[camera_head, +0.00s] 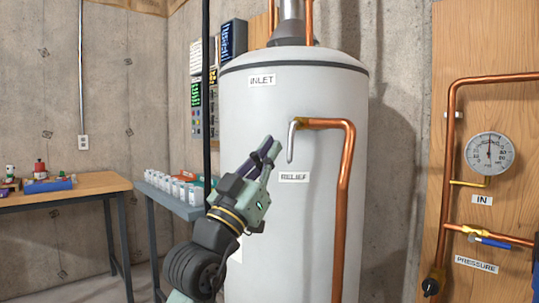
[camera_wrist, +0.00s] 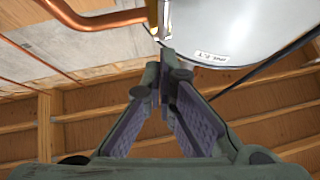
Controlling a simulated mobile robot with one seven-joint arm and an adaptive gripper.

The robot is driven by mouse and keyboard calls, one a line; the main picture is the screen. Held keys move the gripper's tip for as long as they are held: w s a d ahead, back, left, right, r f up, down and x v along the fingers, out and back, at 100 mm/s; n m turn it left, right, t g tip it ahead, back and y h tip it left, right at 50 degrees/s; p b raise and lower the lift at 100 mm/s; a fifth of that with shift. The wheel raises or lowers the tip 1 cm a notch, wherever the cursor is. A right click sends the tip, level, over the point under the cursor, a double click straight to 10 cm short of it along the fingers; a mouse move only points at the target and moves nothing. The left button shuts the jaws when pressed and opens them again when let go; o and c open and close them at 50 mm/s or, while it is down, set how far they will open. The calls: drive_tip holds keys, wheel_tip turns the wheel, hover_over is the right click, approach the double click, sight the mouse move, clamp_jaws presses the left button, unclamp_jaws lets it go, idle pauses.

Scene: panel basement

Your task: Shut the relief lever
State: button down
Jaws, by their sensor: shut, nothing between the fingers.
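The relief lever (camera_head: 291,141) is a short silver handle on the brass valve at the end of a copper pipe on the front of the white water heater (camera_head: 262,215). It hangs down just above and left of the RELIEF label (camera_head: 294,177). My gripper (camera_head: 269,147) is shut and empty, a little left of the lever in the head view, and seems apart from it. In the wrist view my gripper's fingertips (camera_wrist: 166,60) meet just below the shiny valve parts (camera_wrist: 163,35); contact cannot be told there.
The copper relief pipe (camera_head: 346,190) runs down the heater's right side. A wooden panel at right carries a gauge (camera_head: 489,153) and a blue-handled valve (camera_head: 490,240). A grey shelf with bottles (camera_head: 178,188) and a wooden table (camera_head: 85,187) stand at left.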

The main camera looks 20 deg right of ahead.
drive_tip(key=b+v, duration=0.3)
drive_tip(key=v, duration=0.7)
drive_tip(key=shift+s+a, duration=0.25)
drive_tip(key=shift+a, duration=0.1)
drive_tip(key=shift+r, duration=0.15)
